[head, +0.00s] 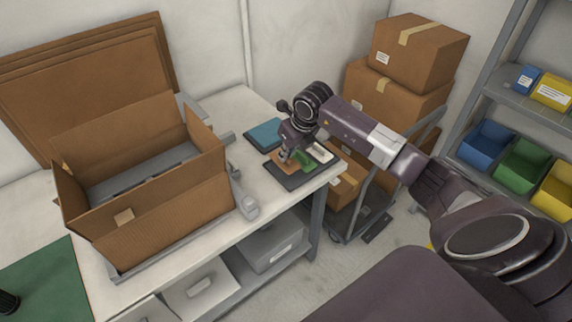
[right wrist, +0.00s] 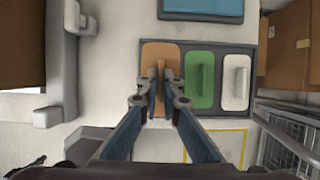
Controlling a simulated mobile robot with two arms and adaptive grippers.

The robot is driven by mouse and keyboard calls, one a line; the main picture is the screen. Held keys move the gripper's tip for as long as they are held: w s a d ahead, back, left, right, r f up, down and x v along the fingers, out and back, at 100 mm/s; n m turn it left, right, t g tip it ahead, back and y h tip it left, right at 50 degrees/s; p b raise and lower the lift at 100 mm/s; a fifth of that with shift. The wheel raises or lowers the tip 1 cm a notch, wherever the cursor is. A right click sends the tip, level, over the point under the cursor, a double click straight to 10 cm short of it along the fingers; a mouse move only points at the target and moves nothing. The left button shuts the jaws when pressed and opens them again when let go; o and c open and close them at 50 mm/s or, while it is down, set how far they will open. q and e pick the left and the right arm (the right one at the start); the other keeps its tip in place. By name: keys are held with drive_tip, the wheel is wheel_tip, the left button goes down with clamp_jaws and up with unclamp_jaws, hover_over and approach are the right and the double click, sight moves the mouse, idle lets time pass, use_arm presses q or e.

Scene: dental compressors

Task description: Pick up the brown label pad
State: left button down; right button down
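The brown label pad (right wrist: 147,58) lies in the left slot of a dark tray (right wrist: 222,46) on the bench, with a raised grip on top. It also shows in the head view (head: 283,161), partly hidden by my right gripper (head: 287,154). In the right wrist view my right gripper (right wrist: 163,78) has its fingers closed in on both sides of the pad's grip, with no clear gap. The pad looks flat in its slot. A dark part at the lower left edge of the head view may be my left gripper; its fingers cannot be made out.
A green pad (right wrist: 199,64) and a white pad (right wrist: 235,70) sit right beside the brown one. A teal pad (head: 265,134) lies behind the tray. An open carton (head: 165,215) stands left on the bench. Stacked boxes (head: 415,55) stand on a cart at right.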

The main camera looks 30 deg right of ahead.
wheel_tip(320, 180, up, 15)
drive_tip(key=b, duration=0.2)
idle(0.5)
